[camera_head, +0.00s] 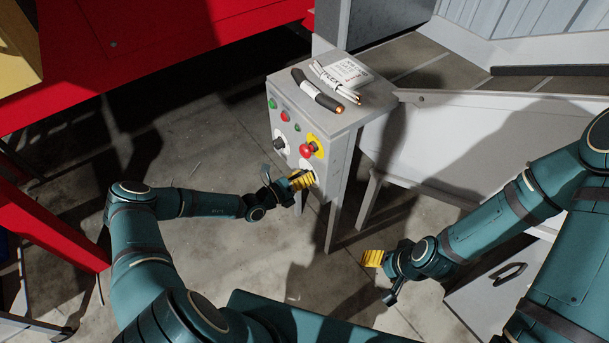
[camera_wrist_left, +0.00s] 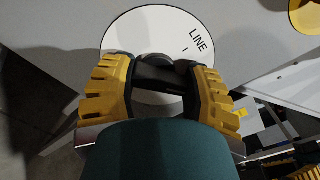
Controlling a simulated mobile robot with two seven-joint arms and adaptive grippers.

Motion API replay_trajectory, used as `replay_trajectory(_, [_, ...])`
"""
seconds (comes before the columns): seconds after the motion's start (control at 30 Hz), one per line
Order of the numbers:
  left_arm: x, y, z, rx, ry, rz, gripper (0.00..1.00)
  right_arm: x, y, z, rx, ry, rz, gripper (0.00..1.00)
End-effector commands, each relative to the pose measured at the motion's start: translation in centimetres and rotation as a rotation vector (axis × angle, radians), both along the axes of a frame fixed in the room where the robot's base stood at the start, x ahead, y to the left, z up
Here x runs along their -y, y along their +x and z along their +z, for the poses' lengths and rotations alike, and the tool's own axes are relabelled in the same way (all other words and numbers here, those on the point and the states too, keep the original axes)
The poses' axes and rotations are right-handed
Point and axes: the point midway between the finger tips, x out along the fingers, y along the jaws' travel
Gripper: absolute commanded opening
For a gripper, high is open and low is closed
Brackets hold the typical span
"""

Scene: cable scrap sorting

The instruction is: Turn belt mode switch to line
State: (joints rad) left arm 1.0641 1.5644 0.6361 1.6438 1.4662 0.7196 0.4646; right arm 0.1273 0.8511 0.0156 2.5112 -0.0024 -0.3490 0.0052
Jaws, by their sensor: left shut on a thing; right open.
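The belt mode switch is a dark knob (camera_wrist_left: 160,76) on a round white dial (camera_wrist_left: 150,28) in the left wrist view. The word LINE is printed on the dial to the upper right of the knob. My left gripper (camera_head: 301,180) is at the lower front of the grey control box (camera_head: 342,150). Its yellow fingers are shut on the knob, one on each side, as the left wrist view shows. In the head view the gripper hides the knob. My right gripper (camera_head: 374,258) is open and empty, away from the box on the right.
A red mushroom button (camera_head: 308,150) on a yellow plate sits just above the left gripper. Another black knob (camera_head: 279,144) is to its left. Red equipment (camera_head: 150,45) stands at left.

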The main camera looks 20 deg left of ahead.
Motion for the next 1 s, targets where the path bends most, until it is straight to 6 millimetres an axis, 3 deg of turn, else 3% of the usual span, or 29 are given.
replay_trajectory(1.0, [-0.1, 0.0, 0.1, -0.541, -0.692, -0.001, 0.14, 0.0, 0.2, -1.1, 0.005, -0.001, -0.001, 0.69])
